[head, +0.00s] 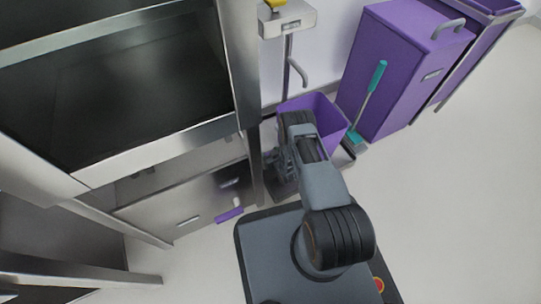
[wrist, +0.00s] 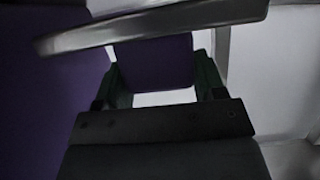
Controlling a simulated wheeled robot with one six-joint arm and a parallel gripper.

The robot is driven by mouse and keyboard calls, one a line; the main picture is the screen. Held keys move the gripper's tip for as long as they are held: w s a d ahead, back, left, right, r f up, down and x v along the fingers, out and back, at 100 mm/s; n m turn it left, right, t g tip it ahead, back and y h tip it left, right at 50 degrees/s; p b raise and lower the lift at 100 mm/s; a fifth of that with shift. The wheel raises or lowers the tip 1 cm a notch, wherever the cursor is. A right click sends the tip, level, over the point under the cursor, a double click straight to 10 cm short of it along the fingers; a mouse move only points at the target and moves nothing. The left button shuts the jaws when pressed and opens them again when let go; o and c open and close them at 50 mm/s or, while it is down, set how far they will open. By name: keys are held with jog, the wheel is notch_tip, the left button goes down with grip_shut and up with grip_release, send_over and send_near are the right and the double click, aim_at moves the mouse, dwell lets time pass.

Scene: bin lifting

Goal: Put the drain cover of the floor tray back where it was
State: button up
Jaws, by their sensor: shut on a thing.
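My gripper (wrist: 160,80) is shut on a dark purple piece (wrist: 155,62), which shows between its two fingers in the wrist view. A curved metal strip (wrist: 145,27) crosses just beyond the fingertips; I cannot tell whether it joins the held piece. In the head view my gripper is low behind my forearm, by the steel post, and mostly hidden. I cannot make out the floor tray or its drain opening for sure. The held piece may be the drain cover, but its outline is too dark to tell.
A purple open bin (head: 338,108) stands behind my arm, beside a teal-handled brush (head: 370,95) and a large purple cabinet (head: 395,65). Steel equipment (head: 185,150) fills the left. A small purple piece (head: 229,216) lies by its base. Floor (head: 455,200) at right is clear.

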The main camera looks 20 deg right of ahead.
jog(key=shift+f, duration=0.15)
jog(key=shift+f, duration=0.35)
jog(key=o, duration=1.2)
jog(key=shift+f, duration=0.15)
